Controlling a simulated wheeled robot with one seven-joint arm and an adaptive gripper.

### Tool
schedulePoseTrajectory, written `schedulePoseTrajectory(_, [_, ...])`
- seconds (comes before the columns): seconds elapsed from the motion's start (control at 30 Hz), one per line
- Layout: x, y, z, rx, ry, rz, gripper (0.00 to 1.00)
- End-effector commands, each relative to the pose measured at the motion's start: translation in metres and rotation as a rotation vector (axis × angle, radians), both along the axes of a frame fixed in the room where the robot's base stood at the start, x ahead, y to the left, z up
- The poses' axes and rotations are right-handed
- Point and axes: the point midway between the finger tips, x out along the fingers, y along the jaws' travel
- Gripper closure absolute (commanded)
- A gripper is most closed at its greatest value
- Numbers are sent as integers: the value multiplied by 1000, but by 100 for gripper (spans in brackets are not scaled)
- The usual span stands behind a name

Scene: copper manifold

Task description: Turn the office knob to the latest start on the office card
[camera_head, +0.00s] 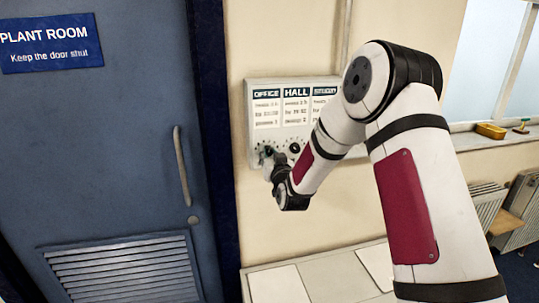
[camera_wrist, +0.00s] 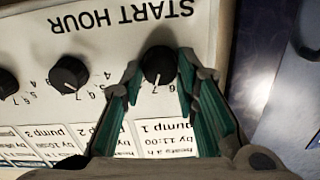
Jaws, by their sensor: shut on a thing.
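The office card (camera_head: 266,110) is the leftmost of the cards on the wall panel in the head view; its small print is blurred there. In the wrist view, upside down, the office card (camera_wrist: 168,137) shows "pump 1" and "by 11:00"; fingers hide part of it. The black office knob (camera_wrist: 158,66) sits between my fingertips, its pale pointer mark toward the cards. Dial numbers beside it are partly hidden. My gripper (camera_wrist: 163,73) is shut on this knob, with green-lined fingers on both sides. In the head view my gripper (camera_head: 267,157) covers the knob.
The hall knob (camera_wrist: 69,74) stands beside the office knob, and a third knob (camera_wrist: 7,83) lies beyond it. The panel (camera_head: 250,130) hangs close to the blue plant room door (camera_head: 100,150). A pale surface (camera_head: 280,285) lies below.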

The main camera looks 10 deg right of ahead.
Motion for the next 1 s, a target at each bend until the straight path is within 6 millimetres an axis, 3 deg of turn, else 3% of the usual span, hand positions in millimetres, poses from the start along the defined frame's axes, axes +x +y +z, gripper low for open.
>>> schedulePoseTrajectory(0.5, [0, -2, 0, 328, -1, -1, 100])
schedulePoseTrajectory(1.0, [0, -1, 0, 416, -2, 1, 100])
